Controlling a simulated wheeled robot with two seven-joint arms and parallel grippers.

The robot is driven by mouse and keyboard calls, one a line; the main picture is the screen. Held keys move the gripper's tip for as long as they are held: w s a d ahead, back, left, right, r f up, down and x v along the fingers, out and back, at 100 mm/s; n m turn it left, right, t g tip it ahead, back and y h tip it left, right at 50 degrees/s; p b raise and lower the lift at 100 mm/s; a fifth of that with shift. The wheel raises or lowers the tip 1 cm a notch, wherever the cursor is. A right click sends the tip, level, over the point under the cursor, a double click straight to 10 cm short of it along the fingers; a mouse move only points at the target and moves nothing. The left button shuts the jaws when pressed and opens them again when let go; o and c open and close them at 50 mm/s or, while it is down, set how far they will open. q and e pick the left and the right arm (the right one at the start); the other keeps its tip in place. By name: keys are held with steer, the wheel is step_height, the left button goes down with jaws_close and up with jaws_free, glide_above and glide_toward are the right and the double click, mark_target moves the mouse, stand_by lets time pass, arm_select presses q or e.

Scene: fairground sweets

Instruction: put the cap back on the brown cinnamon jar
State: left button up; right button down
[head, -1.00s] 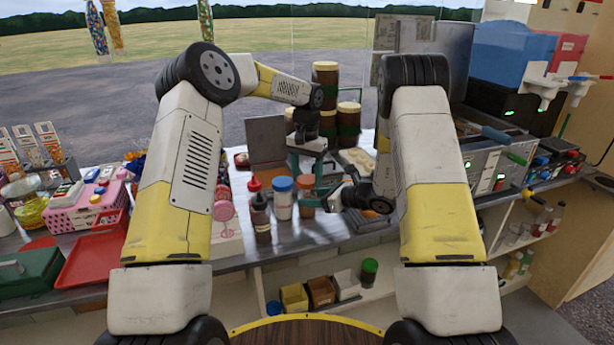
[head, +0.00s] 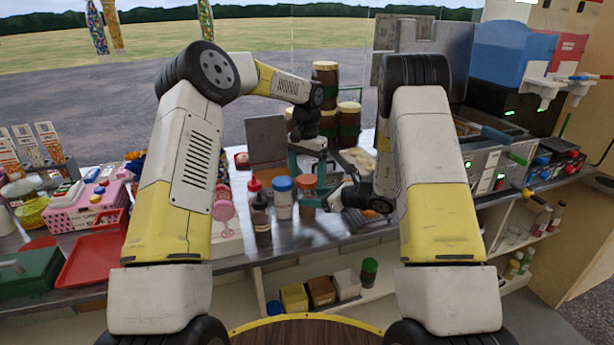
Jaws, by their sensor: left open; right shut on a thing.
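A small orange-brown jar (head: 307,183), which looks like the cinnamon jar, stands at the counter's front edge, right of a blue-topped white jar (head: 283,198). My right gripper (head: 317,194) reaches it from the right and is shut on it, hiding part of its side. My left gripper (head: 307,165) points down just above and behind the jar, open, with its teal fingers apart. I cannot tell whether the jar's top is bare or capped, and I cannot make out a loose cap.
Tall brown jars (head: 348,125) stand behind my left gripper. A shelf below holds small boxes (head: 321,290). Counter right of the bottle's front is narrow.

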arm_select(q)
step_height(320, 180, up, 12)
steer(key=shift+f, duration=0.25)
arm_select(e)
steer(key=shift+c, duration=2.3)
jaws_free()
steer(key=v, duration=0.8)
arm_select(q)
steer(key=shift+r, duration=0.1)
arm_select(e)
steer(key=shift+a, duration=0.1)
